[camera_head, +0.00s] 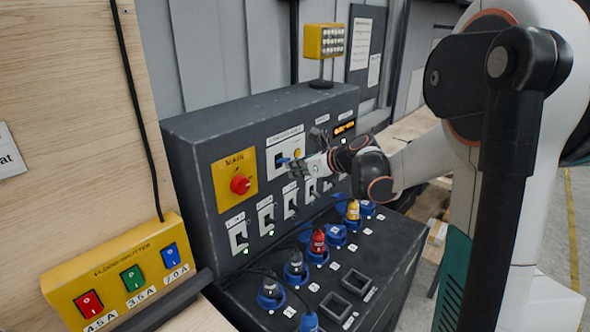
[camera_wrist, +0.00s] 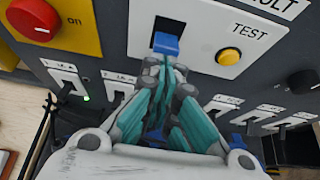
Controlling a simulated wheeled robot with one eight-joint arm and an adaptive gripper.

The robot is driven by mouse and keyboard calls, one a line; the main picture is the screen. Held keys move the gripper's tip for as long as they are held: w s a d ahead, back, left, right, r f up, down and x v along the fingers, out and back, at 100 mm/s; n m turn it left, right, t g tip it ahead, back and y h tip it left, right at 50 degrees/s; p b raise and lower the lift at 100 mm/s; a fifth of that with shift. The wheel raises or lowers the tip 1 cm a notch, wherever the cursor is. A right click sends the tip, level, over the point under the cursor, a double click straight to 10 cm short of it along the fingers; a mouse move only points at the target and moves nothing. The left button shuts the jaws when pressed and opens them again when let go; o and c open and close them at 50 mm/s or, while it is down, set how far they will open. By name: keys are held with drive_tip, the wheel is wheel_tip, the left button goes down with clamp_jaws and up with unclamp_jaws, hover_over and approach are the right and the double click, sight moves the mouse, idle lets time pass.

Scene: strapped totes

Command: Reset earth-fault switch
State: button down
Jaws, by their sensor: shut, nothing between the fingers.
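The earth-fault switch is a blue lever (camera_head: 283,160) on a white panel (camera_head: 277,144) in the dark cabinet's face. In the wrist view the blue lever (camera_wrist: 166,44) shows at the lower end of its dark slot, left of a yellow TEST button (camera_wrist: 229,56). My gripper (camera_head: 303,165) is at the panel from the right, its fingers together with nothing between them. In the wrist view my gripper (camera_wrist: 166,68) has its fingertips just below the lever. I cannot tell whether they touch it.
A red main knob (camera_head: 240,184) on a yellow plate sits left of the panel. A row of breaker switches (camera_head: 266,215) runs below. Blue sockets with plugs and cables (camera_head: 318,243) cover the lower shelf. A yellow flood splitter box (camera_head: 125,272) stands at left.

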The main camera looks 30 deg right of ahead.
wheel_tip(320, 180, down, 4)
drive_tip(key=s+b, duration=0.1)
drive_tip(key=b, duration=0.3)
drive_tip(key=w+r+p+v, duration=0.1)
drive_tip(key=p+v, duration=0.1)
drive_tip(key=v, duration=0.8)
drive_tip(key=shift+r+p, duration=0.35)
drive_tip(key=shift+r, duration=0.1)
drive_tip(key=shift+s+d, duration=0.1)
drive_tip(key=shift+s, duration=0.05)
